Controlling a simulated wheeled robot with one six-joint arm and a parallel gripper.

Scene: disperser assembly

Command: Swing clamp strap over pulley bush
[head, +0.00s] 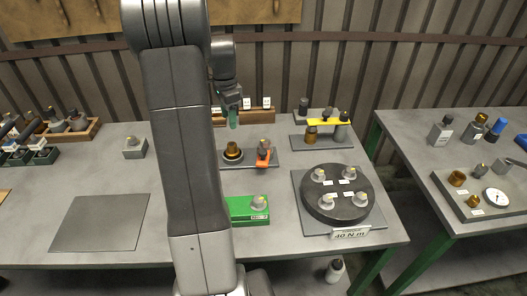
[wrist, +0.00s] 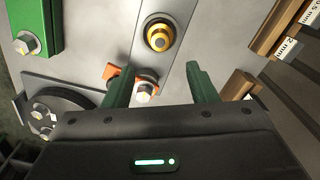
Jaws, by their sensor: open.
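The orange clamp strap (head: 263,159) sits at a post with a hex bolt on a grey plate (head: 243,165). The strap points away from the brass pulley bush (head: 232,152), which stands uncovered at the plate's left. In the wrist view the strap (wrist: 116,73) shows beside the left finger, partly hidden by it, and its bolt head (wrist: 147,88) lies between the fingers. The bush (wrist: 160,36) shows above the fingertips. My gripper (head: 233,118) is open and empty, above the back of the plate; it also shows in the wrist view (wrist: 158,72). I cannot tell if a finger touches the strap.
A green block (head: 240,209) with a bolt stands in front of the plate. A dark round disc (head: 337,205) with several bolts is at right. A yellow bar (head: 325,121) spans posts at the back right. A wooden rack (head: 256,115) stands behind. The table's left front holds a flat grey plate (head: 100,222).

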